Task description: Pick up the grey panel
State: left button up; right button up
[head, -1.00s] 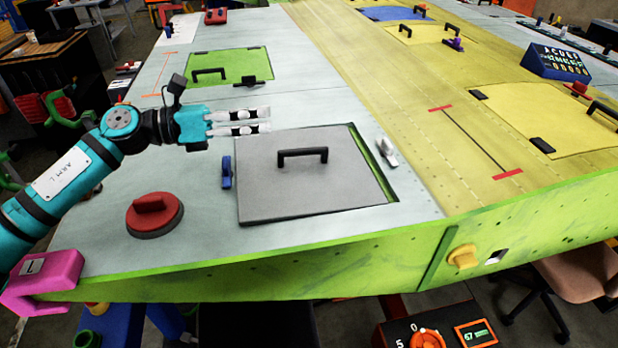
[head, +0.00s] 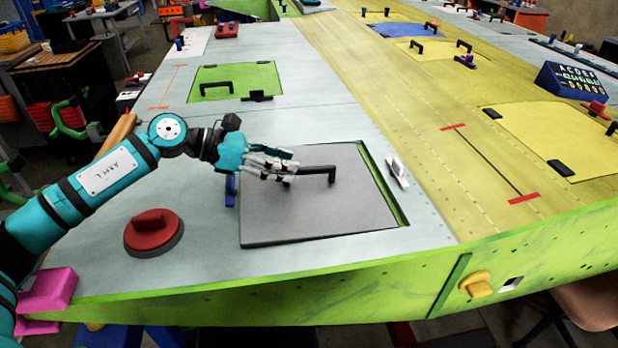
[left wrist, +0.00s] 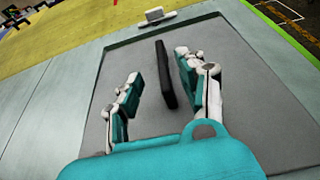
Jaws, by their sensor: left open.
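The grey panel (head: 310,213) lies in a recess in the wing's pale skin, with a green strip of the recess showing along its right edge. Its black bar handle (head: 325,171) stands up near the panel's middle. My left gripper (head: 292,165) is open at the handle's left end, above the panel. In the left wrist view the panel (left wrist: 215,100) fills the middle, and the black handle (left wrist: 165,75) shows between the two fingers of my left gripper (left wrist: 158,85), toward their tips. I see no finger closed on it. My right gripper is not in view.
A red round knob (head: 153,232) stands left of the panel, and a blue clamp (head: 230,190) is at its left edge. A white latch (head: 397,172) sits to the right. A green panel (head: 236,80) lies behind.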

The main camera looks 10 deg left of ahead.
aim_at(306, 167)
pick_arm(q)
jog(key=shift+w+d+f+p, duration=0.2)
jog(key=shift+d+p, duration=0.1)
jog(key=shift+d, duration=0.15)
jog(key=p+x, duration=0.1)
jog(key=x, duration=0.1)
jog(key=p+x, duration=0.1)
jog(key=x, duration=0.1)
jog(key=shift+s+d+f, duration=0.1)
jog(key=shift+f, duration=0.35)
jog(key=shift+d+f, duration=0.1)
jog(key=shift+f, duration=0.05)
grip_shut()
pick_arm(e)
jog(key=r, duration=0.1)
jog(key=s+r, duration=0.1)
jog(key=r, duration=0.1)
